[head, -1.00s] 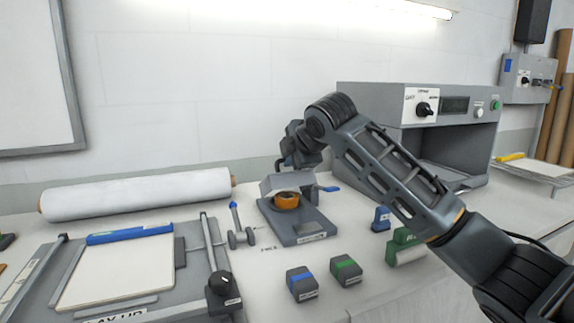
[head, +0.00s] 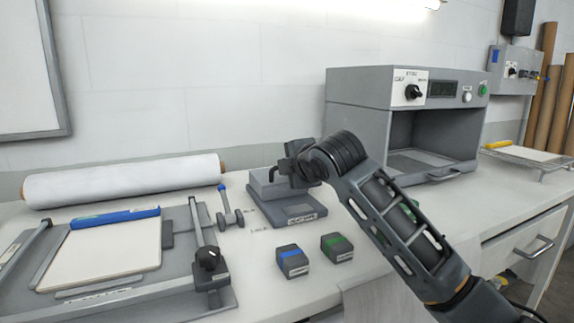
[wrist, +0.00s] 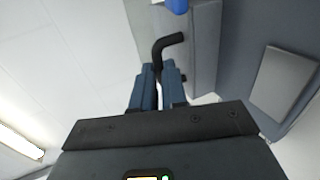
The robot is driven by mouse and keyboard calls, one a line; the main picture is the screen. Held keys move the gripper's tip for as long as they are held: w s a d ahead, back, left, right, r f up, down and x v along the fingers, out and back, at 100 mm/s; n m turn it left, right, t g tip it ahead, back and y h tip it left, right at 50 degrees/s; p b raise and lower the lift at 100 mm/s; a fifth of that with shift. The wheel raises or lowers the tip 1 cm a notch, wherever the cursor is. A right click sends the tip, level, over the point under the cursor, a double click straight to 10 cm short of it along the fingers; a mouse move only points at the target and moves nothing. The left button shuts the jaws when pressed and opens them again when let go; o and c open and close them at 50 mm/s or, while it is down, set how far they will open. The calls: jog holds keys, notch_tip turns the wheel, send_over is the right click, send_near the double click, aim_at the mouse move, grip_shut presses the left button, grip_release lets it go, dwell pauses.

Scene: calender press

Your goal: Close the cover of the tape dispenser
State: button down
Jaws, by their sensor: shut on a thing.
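The tape dispenser (head: 290,216) stands on the bench in the middle of the head view. Its grey cover (head: 262,186) is lowered over the base, and the orange tape roll is hidden. My gripper (head: 284,172) is at the cover's upper right side, partly hidden by my own wrist. In the wrist view my gripper (wrist: 159,72) has its blue fingers shut on a bent black handle (wrist: 166,44) beside the grey cover (wrist: 204,50). Whether the cover is fully seated cannot be told.
Blue-marked (head: 292,262) and green-marked (head: 336,248) blocks stand in front of the dispenser. A small roller tool (head: 226,206) and lay-up board (head: 105,254) lie left. A white roll (head: 125,181) lies behind the board. A grey press (head: 355,120) stands at right.

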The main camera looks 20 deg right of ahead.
jog(key=shift+a+f+g, duration=0.1)
jog(key=shift+f+g, duration=0.2)
jog(key=shift+f, duration=0.8)
jog(key=c, duration=1.1)
grip_release()
jog(key=shift+s, duration=0.2)
jog(key=shift+c, duration=0.2)
jog(key=v, duration=0.4)
jog(key=r+v, duration=0.1)
jog(key=v, duration=0.3)
jog(key=shift+w, duration=0.15)
jog(key=shift+r, duration=0.1)
